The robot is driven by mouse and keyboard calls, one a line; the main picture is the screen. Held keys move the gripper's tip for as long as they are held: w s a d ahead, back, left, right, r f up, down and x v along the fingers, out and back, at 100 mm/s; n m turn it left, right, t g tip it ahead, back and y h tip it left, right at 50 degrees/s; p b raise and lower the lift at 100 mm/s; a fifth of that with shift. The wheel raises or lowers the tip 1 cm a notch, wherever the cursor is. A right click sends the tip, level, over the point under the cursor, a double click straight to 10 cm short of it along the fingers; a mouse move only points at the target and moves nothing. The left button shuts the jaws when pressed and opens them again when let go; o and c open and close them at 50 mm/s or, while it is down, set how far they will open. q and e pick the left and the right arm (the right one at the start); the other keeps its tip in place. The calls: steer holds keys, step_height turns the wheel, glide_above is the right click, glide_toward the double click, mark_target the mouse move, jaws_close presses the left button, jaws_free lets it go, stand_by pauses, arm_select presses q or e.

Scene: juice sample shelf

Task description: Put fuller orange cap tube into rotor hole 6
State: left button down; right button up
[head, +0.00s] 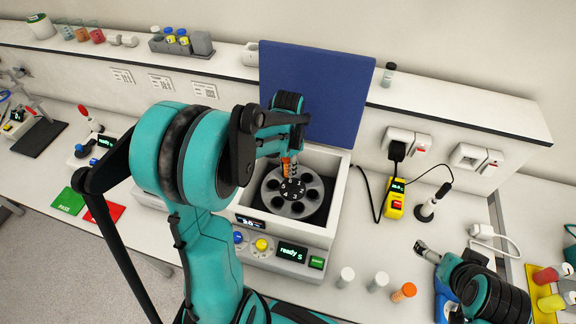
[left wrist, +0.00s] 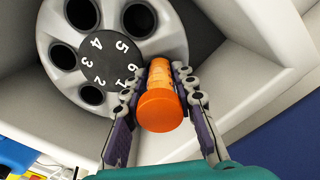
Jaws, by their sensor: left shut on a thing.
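My left gripper (head: 289,163) is shut on an orange-capped tube (left wrist: 160,100). In the left wrist view its fingers (left wrist: 168,95) flank the tube, with the cap (left wrist: 160,110) toward the camera. The tube's far end points at the rotor (left wrist: 48,35), on the side of labels 6 and 1; it covers that part, so I cannot tell whether it is in a hole. The rotor (head: 270,199) sits in the open centrifuge (head: 245,218), and its other visible holes look dark and empty. Another orange-capped tube (head: 404,292) stands on the counter. My right gripper (head: 424,251) is at lower right, its jaw state unclear.
A yellow meter (head: 395,200) and a small stand (head: 427,210) are to the right. The wall shelf (head: 450,112) runs behind.

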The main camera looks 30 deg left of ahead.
arm_select(q)
steer(key=shift+f+b, duration=0.35)
steer(key=shift+b, duration=0.05)
stand_by(0.5)
steer(key=shift+r, duration=0.1)
steer(key=shift+r+p, duration=1.65)
steer(key=shift+r, duration=0.45)
steer(key=shift+f+b, duration=2.1)
steer(key=shift+f, duration=0.1)
steer(key=shift+r, duration=0.15)
steer(key=shift+r+p, duration=1.65)
steer(key=shift+r, duration=0.4)
steer(key=c, duration=1.1)
jaws_free()
steer(key=shift+c, duration=0.2)
